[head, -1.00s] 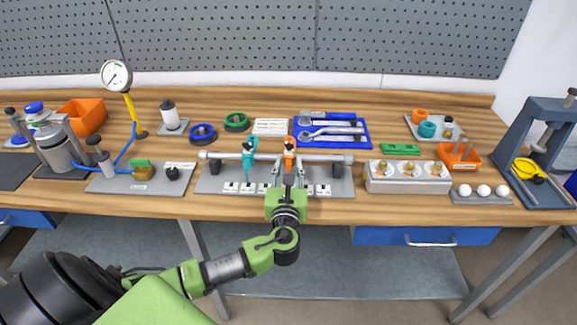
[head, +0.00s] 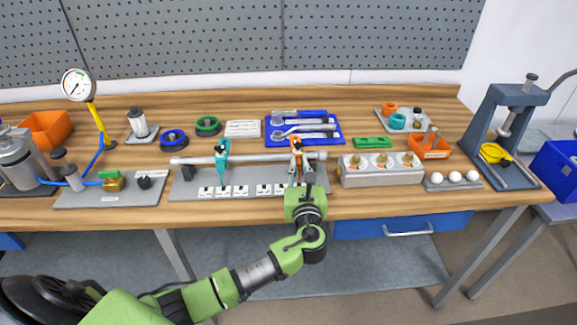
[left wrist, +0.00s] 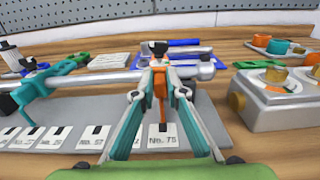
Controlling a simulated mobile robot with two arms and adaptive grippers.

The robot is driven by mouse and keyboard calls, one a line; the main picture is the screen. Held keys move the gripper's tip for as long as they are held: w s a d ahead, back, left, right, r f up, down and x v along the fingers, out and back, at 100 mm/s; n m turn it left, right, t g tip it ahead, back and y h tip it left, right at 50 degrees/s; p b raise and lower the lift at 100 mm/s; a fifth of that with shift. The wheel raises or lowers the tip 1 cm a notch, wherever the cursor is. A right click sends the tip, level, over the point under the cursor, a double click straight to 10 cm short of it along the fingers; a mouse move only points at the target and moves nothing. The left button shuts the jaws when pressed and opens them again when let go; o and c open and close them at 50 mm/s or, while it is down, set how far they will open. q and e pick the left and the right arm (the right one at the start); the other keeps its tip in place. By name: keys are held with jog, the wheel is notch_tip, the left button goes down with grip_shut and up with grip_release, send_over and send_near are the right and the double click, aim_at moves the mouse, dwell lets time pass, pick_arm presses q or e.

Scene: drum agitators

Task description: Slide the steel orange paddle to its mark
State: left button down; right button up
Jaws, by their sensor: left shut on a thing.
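The orange paddle (head: 297,147) hangs on a horizontal steel rail (head: 255,158) near its right end. A black clamp knob tops it. My left gripper (head: 297,172) is shut on the orange paddle, with a finger on each side. In the left wrist view the orange paddle (left wrist: 159,88) shows between the fingertips, in line with a white label reading No. 75 (left wrist: 162,141). The teal paddle (head: 222,165) hangs on the same rail to the left, apart from the gripper. White marked labels (head: 222,192) line the grey base plate's front edge. My right gripper is not in view.
A grey block with dials (head: 382,174) stands close to the right of the rail. A blue tool tray (head: 335,135) lies behind it. A grey plate with a brass valve (head: 110,190) is to the left. Bare wood lies along the table's front edge.

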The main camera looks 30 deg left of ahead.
pick_arm(q)
jog(key=c, duration=2)
grip_release()
jog(key=shift+c, duration=0.2)
jog(key=v, duration=1.2)
jog(key=shift+f, duration=0.1)
